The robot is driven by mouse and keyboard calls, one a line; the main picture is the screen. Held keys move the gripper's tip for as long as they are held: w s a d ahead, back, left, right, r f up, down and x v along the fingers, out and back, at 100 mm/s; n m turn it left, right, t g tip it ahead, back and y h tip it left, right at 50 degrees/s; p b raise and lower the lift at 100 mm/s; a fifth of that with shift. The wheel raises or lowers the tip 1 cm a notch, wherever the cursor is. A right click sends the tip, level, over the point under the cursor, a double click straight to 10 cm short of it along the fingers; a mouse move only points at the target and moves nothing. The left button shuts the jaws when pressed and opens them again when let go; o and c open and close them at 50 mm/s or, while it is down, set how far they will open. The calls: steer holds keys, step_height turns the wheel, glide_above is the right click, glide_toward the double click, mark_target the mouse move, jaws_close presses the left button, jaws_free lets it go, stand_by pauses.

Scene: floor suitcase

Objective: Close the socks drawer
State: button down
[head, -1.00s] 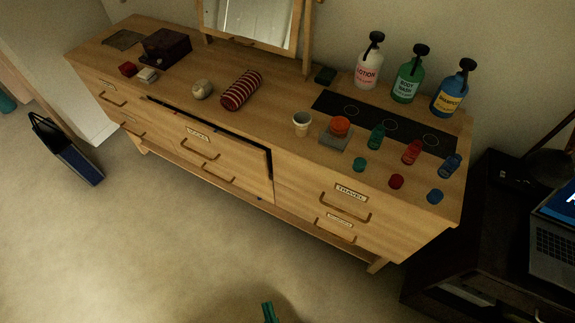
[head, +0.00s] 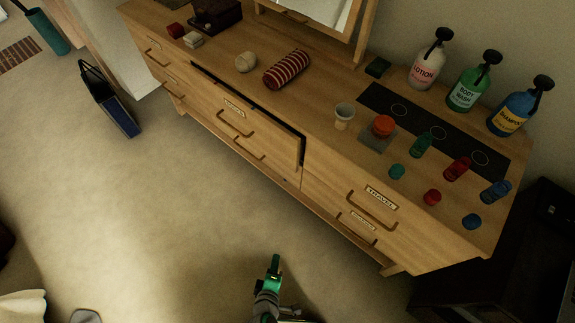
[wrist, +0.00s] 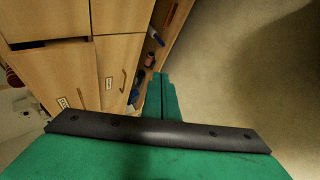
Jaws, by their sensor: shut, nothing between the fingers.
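The socks drawer (head: 262,128) is the labelled upper middle drawer of the wooden dresser (head: 327,196). It stands slightly out, with a dark gap along its top edge and right side. Its bar handle (head: 234,124) is on the front below the label. My gripper (head: 275,262) is green, shut and empty, over the carpet in front of the dresser and apart from the drawer. In the wrist view its fingers (wrist: 163,95) are together beside the dresser fronts, which appear turned sideways.
The travel drawer (head: 372,205) to the right is shut. A dark blue bag (head: 112,103) stands on the floor at left. The carpet in front is clear.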

steer(key=w+f+n+h, duration=0.2)
steer(key=w+f+n, duration=0.15)
steer(key=w, duration=0.25)
steer(key=n+t+h, duration=0.4)
steer(key=n+h, duration=0.4)
steer(key=n, duration=0.2)
glide_toward(294, 159)
steer(key=x, duration=0.6)
steer(key=shift+w+d+f, duration=0.1)
steer(key=shift+w+f, duration=0.05)
steer(key=shift+w, duration=0.05)
